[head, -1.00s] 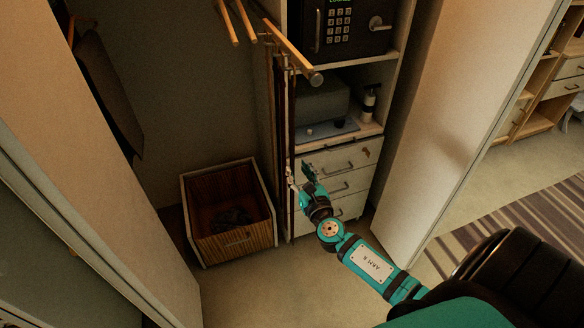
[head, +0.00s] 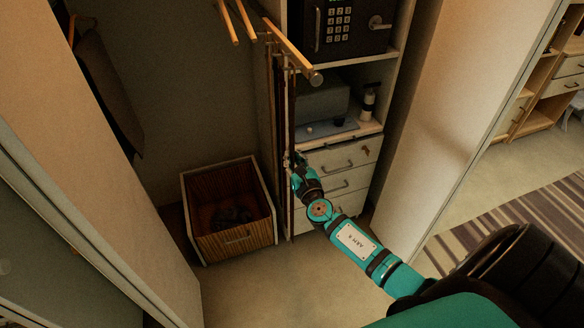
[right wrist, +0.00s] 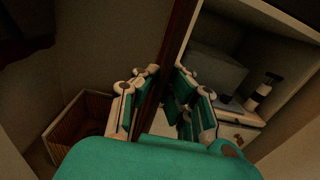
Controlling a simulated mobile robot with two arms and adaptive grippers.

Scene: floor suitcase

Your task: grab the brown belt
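The brown belt (head: 291,112) is a long dark reddish-brown strip hanging straight down beside the shelf unit, along with other thin strips. In the right wrist view, the belt (right wrist: 178,48) runs down between the two fingers of my right gripper (right wrist: 158,90). The fingers stand apart on either side of it, and I see no clear grip on it. In the head view, my right gripper (head: 291,161) is at the hanging strips, in front of the drawers. The belt's lower part is partly hidden by the gripper. My left gripper is not in view.
The belts hang under a rail (head: 296,58) with wooden hangers. A safe (head: 350,25), a pump bottle (head: 369,99) and drawers (head: 350,155) are to the right. An open wooden box (head: 235,243) stands on the floor at left. Closet doors flank both sides.

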